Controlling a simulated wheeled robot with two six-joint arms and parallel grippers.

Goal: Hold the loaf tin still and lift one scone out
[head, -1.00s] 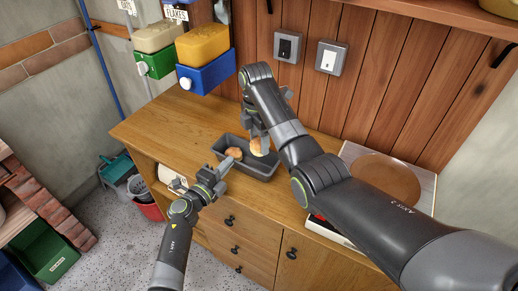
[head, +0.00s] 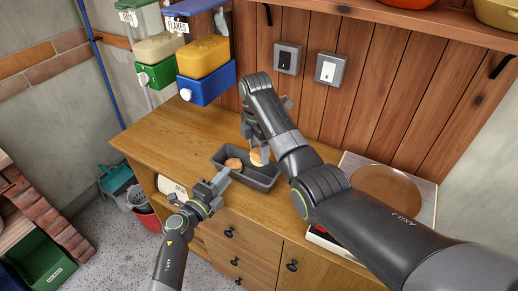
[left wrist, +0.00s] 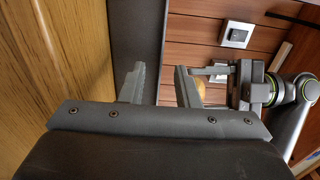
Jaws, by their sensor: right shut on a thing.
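The dark grey loaf tin (head: 262,183) sits on the wooden cabinet top; its dark wall (left wrist: 139,30) also shows in the left wrist view. One golden scone (head: 234,163) lies in the tin's left part. My right gripper (head: 259,146) is shut on another scone (head: 258,158), at the tin's right part; I cannot tell whether this scone touches the tin floor. That scone (left wrist: 202,86) is partly hidden behind a finger in the left wrist view. My left gripper (head: 224,176) is at the tin's near left wall, its fingers (left wrist: 161,88) apart; contact is unclear.
Blue (head: 207,82) and green (head: 157,74) dispensers hang above the left of the top. Switches (head: 328,68) are on the plank wall. The cabinet top left of the tin is clear.

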